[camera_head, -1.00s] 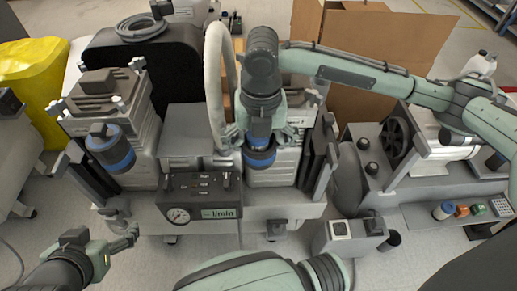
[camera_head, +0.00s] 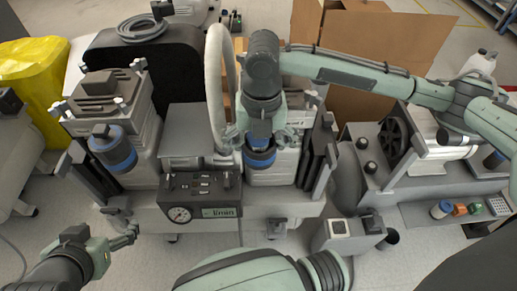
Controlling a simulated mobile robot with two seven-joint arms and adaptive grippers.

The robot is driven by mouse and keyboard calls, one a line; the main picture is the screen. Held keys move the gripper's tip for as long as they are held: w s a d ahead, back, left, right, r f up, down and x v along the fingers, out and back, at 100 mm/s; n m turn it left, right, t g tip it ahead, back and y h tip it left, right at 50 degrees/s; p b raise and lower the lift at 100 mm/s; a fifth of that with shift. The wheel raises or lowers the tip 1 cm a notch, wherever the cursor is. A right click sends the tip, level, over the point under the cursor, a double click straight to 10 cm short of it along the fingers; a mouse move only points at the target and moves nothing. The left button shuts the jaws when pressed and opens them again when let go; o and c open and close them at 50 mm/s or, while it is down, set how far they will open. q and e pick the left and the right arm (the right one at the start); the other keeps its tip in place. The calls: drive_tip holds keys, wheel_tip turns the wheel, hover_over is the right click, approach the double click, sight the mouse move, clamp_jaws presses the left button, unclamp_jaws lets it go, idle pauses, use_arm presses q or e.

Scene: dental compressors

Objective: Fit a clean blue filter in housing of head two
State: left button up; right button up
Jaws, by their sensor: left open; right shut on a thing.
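The compressor has two heads with grey finned blocks. The left head (camera_head: 102,95) carries a housing with a blue band (camera_head: 116,152). My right gripper (camera_head: 260,142) is over the front of the right head (camera_head: 285,165), pointing down, and is shut on a blue-banded, dark round part (camera_head: 261,160) there. The gripper hides its top, so I cannot tell whether it is the filter or the housing, or how it is seated. My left gripper (camera_head: 130,236) is open and empty at the lower left, apart from the compressor.
A gauge panel (camera_head: 200,200) sits at the front between the heads. A pale hose (camera_head: 217,85) arches beside my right gripper. On the right, a tray (camera_head: 425,217) holds small blue, orange and green items. A cardboard box (camera_head: 385,60) stands behind. Floor is free at lower left.

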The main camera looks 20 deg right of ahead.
drive_tip(key=shift+s+d+f, duration=0.25)
drive_tip(key=shift+s+d, duration=0.15)
drive_tip(key=shift+s, duration=0.05)
drive_tip(key=o, duration=1.7)
drive_tip(key=shift+d+r, duration=0.1)
drive_tip(key=shift+c, duration=0.6)
drive_tip(key=shift+o, duration=0.8)
drive_tip(key=shift+w+r+p, duration=0.15)
drive_tip(key=shift+r+p, duration=0.45)
drive_tip(key=shift+p, duration=0.15)
drive_tip(key=r+p, duration=0.4)
drive_tip(key=shift+w+a+p, duration=0.1)
drive_tip(key=shift+a+p, duration=0.1)
drive_tip(key=shift+p, duration=0.2)
drive_tip(key=shift+r+p, duration=1.05)
drive_tip(key=shift+r, duration=0.05)
